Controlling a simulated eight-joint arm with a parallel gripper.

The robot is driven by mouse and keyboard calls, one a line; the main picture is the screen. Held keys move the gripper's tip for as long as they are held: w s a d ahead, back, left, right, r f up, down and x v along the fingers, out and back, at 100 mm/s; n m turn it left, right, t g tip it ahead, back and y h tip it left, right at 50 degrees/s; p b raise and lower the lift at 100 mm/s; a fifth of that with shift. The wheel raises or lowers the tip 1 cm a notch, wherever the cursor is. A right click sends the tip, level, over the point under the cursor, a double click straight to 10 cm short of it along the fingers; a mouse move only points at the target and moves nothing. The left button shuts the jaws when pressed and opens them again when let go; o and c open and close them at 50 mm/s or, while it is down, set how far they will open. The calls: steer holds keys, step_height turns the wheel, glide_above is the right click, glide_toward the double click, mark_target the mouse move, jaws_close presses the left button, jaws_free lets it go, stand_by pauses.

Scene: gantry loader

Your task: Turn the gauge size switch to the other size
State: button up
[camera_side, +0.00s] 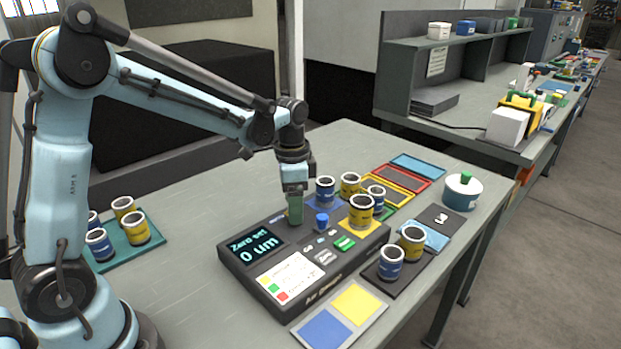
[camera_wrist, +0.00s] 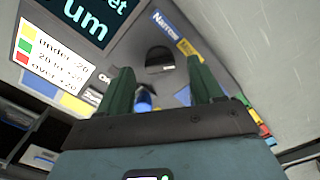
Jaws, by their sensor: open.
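The gauge (camera_side: 255,290) is a dark box on the bench; its screen (camera_side: 253,246) reads "Zero set 0 um". In the wrist view, the size switch (camera_wrist: 159,57) appears as a dark round knob with a lighter bar, beside a blue "Narrow" label (camera_wrist: 167,27) and a partly cut-off yellow label (camera_wrist: 186,48). My gripper (camera_side: 295,219) points down over the back of the gauge, hiding the switch in the side view. In the wrist view its green fingers (camera_wrist: 160,68) are spread, empty, with the switch between and beyond their tips. Contact cannot be told.
A blue knob (camera_side: 321,221) stands on the gauge close to my gripper. Blue and yellow cans (camera_side: 360,211) stand just right of it, with more on a dark tray (camera_side: 386,279) and a green tray (camera_side: 128,257).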

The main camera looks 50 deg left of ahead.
steer(key=shift+f, duration=0.7)
steer(key=shift+c, duration=0.3)
steer(key=c, duration=1)
steer(key=n, duration=0.6)
steer(key=shift+n, duration=0.3)
steer(key=n, duration=0.3)
steer(key=shift+n, duration=0.3)
steer(key=shift+d+n, duration=0.1)
steer(key=shift+n, duration=1.7)
